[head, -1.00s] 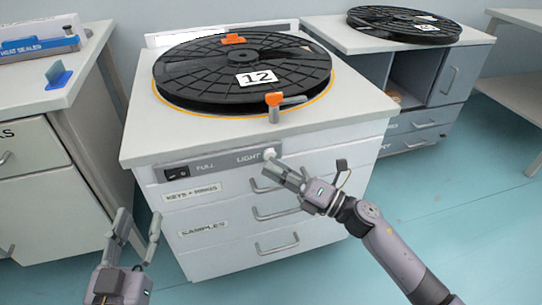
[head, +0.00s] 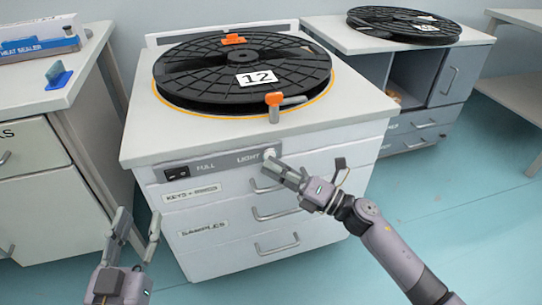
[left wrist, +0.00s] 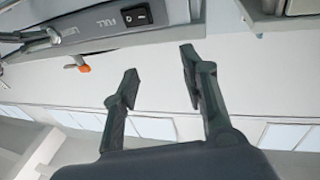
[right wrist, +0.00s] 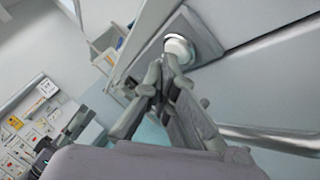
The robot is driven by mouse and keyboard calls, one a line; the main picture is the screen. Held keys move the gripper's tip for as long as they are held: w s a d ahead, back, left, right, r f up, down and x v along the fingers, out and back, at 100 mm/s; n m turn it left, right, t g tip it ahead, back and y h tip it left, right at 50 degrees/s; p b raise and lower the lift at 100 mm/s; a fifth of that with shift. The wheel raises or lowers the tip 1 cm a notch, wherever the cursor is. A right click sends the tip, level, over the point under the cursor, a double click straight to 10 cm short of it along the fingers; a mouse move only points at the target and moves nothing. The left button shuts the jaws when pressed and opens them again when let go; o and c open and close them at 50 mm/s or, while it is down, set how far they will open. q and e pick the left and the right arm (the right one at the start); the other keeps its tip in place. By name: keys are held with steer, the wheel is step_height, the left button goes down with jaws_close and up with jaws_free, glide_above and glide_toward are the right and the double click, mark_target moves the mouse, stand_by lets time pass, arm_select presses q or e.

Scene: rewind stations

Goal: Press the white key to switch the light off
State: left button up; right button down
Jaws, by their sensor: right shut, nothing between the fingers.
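The white key (head: 269,153) is a small round button at the right end of the grey front panel (head: 216,164), beside the word LIGHT. It also shows in the right wrist view (right wrist: 179,47) on its square grey mount. My right gripper (head: 274,164) is shut and empty, its fingertips right at the key's lower edge. In the right wrist view the closed fingertips (right wrist: 166,66) partly overlap the key; I cannot tell if they press it. My left gripper (head: 138,217) is open and empty, low in front of the cabinet's left side; it also shows in the left wrist view (left wrist: 160,65).
A black rocker switch (head: 177,173) marked FULL sits at the panel's left end. Drawer handles (head: 276,245) stick out below the panel. A black reel (head: 243,70) with an orange-handled clamp (head: 274,105) lies on top. Open floor (head: 430,220) lies to the right.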

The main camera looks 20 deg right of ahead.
arm_select(q)
steer(key=shift+f+g, duration=0.3)
steer(key=shift+f, duration=0.1)
arm_select(e)
steer(key=shift+s, duration=0.25)
steer(key=shift+s, duration=0.1)
arm_select(q)
steer(key=shift+s+a+f+g+y+p, duration=0.15)
steer(key=shift+f+g, duration=0.2)
steer(key=shift+f, duration=0.3)
steer(key=shift+a+f+g+y+p, duration=0.2)
steer(key=shift+f+g, duration=0.2)
steer(key=shift+f, duration=0.25)
steer(key=shift+s+a+f+g+y+p, duration=0.15)
steer(key=shift+f+g, duration=0.2)
steer(key=shift+f, duration=0.3)
arm_select(e)
steer(key=shift+s+d, duration=0.15)
steer(key=shift+s, duration=2.8)
arm_select(q)
steer(key=shift+w+d, duration=0.1)
